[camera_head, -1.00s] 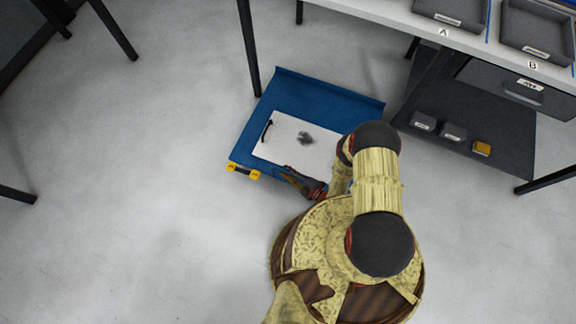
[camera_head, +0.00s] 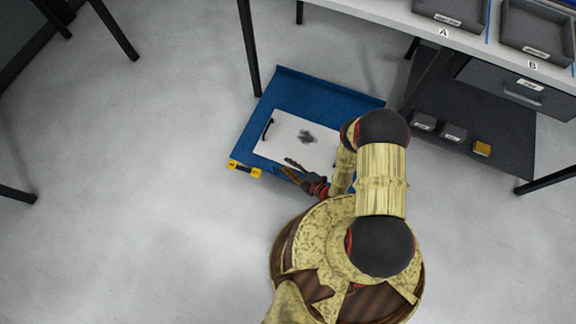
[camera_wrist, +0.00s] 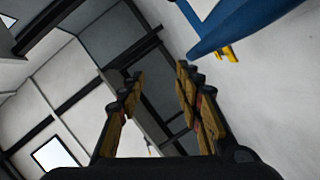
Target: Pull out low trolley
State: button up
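The low trolley (camera_head: 295,88) is a flat blue platform on the floor, partly under the workbench. A short yellow and black handle (camera_head: 244,169) is on its front edge near the left corner. The trolley's blue edge (camera_wrist: 245,22) and a yellow handle end (camera_wrist: 230,53) show at the upper right of the wrist view. My gripper (camera_head: 289,167) is by the trolley's front edge, right of the handle and apart from it. Its two fingers (camera_wrist: 158,80) are spread with nothing between them. My arm hides the trolley's right front part.
A white board (camera_head: 295,140) with a black clip and a dark smudge lies on the trolley. The workbench (camera_head: 395,15) has dark legs and a low shelf (camera_head: 480,140) with small bins at right. The floor (camera_head: 140,190) left of the trolley is clear.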

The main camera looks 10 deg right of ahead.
jog(key=shift+s+a+r, duration=0.1)
jog(key=shift+s+r, duration=0.1)
jog(key=shift+r, duration=1.45)
